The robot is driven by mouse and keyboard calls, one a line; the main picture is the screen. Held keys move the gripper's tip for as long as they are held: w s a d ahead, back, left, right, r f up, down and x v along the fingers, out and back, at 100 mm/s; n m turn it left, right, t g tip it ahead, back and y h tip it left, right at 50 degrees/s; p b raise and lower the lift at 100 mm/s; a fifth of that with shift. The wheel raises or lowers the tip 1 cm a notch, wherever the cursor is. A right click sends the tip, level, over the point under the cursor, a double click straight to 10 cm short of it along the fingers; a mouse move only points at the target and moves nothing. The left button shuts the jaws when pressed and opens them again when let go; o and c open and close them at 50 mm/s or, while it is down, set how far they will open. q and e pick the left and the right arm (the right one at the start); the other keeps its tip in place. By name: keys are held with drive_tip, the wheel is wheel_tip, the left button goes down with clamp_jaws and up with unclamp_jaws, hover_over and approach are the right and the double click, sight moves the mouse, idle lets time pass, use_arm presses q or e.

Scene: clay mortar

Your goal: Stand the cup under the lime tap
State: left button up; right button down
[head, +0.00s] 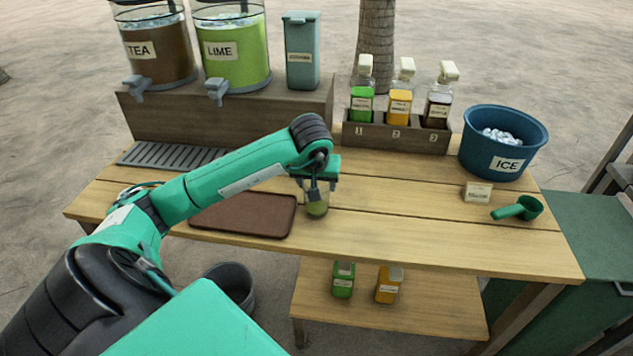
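A small clear cup (317,208) with a greenish tint in its lower part is upright near the middle of the table, just right of the brown tray. My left gripper (318,187) points down over the cup, with its fingers at the cup's upper part. The fingers hide the rim, and I cannot tell whether they grip it or whether its base touches the wood. The lime dispenser (233,52) holds green liquid and stands on the raised shelf at the back left. Its grey tap (216,89) hangs over the front. My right gripper is not in view.
A tea dispenser (157,52) stands left of the lime one. A grey drip grate (170,155) lies below the taps. The brown tray (245,214) lies in front. A bottle rack (395,133), ice bucket (488,169) and green scoop (518,209) are to the right.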

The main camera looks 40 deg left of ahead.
use_arm(q)
drive_tip(key=shift+f, duration=0.1)
drive_tip(key=o, duration=1.2)
